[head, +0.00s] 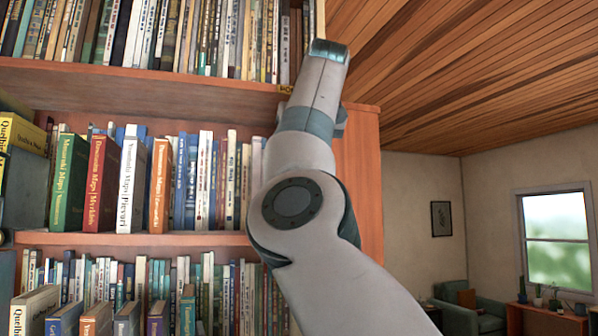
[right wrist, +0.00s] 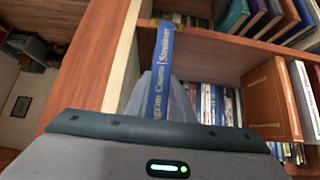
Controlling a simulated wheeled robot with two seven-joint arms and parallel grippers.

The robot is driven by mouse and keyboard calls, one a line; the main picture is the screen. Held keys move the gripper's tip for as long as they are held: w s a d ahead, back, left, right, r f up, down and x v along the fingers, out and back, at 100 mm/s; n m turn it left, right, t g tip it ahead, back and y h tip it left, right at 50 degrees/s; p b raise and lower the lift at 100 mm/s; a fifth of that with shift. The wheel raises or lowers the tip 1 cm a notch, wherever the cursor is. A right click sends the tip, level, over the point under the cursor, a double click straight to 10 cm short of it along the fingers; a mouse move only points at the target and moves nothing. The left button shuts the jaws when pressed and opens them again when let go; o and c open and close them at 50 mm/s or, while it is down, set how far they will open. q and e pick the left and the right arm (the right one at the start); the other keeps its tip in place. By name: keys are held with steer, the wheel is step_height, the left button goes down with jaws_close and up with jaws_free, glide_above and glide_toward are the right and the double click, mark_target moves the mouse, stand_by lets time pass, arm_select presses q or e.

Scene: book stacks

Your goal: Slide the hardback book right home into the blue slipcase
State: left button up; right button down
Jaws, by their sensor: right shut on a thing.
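In the right wrist view a blue hardback book (right wrist: 163,62) with pale lettering down its spine stands out ahead of my right gripper (right wrist: 160,92). The gripper is shut on it, with a pale grey-blue finger on each side of the spine. The book's far end is close to the edge of a wooden shelf. In the head view my right arm reaches up across the bookcase, and its gripper and the book are hidden there. I cannot pick out the blue slipcase for certain in either view. My left gripper is not in view.
The wooden bookcase (head: 362,180) holds packed rows of books, with a red book (head: 103,185) and a green book (head: 70,183) on its middle shelf. Its side panel shows in the right wrist view (right wrist: 93,70). A green armchair (head: 478,312) and a window are at the right.

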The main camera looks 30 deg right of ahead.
steer(key=shift+w+d, duration=0.1)
steer(key=shift+w, duration=0.15)
steer(key=c, duration=1.4)
jaws_free()
steer(key=shift+c, duration=0.2)
steer(key=shift+s, duration=0.1)
steer(key=shift+f, duration=0.1)
steer(key=s+a+b, duration=0.2)
steer(key=s+b, duration=0.3)
steer(key=s, duration=0.2)
steer(key=shift+s+b, duration=0.15)
steer(key=shift+b, duration=0.15)
